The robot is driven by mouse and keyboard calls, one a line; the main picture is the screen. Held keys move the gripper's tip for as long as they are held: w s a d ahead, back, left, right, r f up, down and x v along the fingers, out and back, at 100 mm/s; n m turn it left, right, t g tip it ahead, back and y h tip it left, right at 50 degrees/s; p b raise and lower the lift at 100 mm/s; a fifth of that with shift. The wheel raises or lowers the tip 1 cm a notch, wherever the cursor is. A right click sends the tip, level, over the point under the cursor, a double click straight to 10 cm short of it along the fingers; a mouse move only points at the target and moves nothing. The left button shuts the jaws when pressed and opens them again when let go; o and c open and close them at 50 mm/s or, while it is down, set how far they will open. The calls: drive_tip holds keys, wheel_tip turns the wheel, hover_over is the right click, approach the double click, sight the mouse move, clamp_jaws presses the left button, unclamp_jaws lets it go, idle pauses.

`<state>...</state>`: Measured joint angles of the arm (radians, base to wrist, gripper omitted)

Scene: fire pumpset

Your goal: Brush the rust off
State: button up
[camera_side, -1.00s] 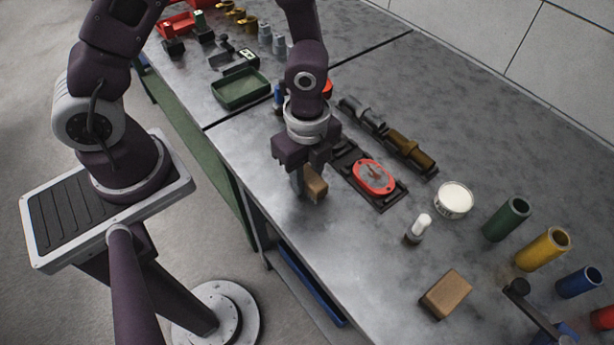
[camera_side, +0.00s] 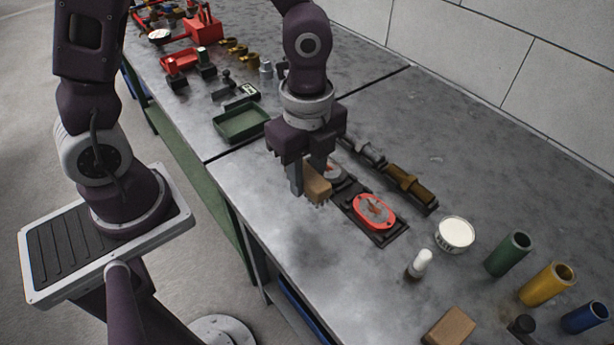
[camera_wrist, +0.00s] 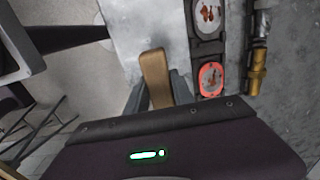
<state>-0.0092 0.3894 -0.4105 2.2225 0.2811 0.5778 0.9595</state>
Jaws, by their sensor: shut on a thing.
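My gripper (camera_side: 309,178) is shut on a wooden brush (camera_side: 317,187), a tan block with dark bristles below. The brush is to the left of a dark holder (camera_side: 384,237) and seems above the bench, though the gap is hard to judge. In the holder lies a red-rimmed round part (camera_side: 374,210) with rust-brown patches on its grey face. A second round part (camera_side: 335,173) is partly hidden behind my gripper. In the wrist view the brush (camera_wrist: 155,77) points forward, left of the red-rimmed part (camera_wrist: 211,78) and the second, grey part (camera_wrist: 208,14), both with rusty patches.
A brass and grey fitting (camera_side: 409,184) lies behind the holder. A white-topped tin (camera_side: 455,234), a small bottle (camera_side: 419,264), a wooden block (camera_side: 448,328) and coloured tubes (camera_side: 508,253) stand to the right. A green tray (camera_side: 241,123) is at left. The front bench strip is clear.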

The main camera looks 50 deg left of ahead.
clamp_jaws()
approach(380, 218)
drive_tip(key=shift+w+f, duration=0.15)
drive_tip(key=shift+f, duration=1.15)
drive_tip(key=shift+w+f, duration=0.1)
drive_tip(key=shift+f, duration=1.15)
drive_tip(key=shift+a+f, duration=0.4)
drive_tip(key=shift+f, duration=0.45)
drive_tip(key=shift+a, duration=2.65)
drive_tip(key=shift+d, duration=3)
drive_tip(key=shift+s+d, duration=0.1)
drive_tip(key=shift+s, duration=0.15)
drive_tip(key=shift+a, duration=3.15)
drive_tip(key=shift+d, duration=3.1)
wheel_tip(380, 218, up, 8)
drive_tip(key=shift+r, duration=0.25)
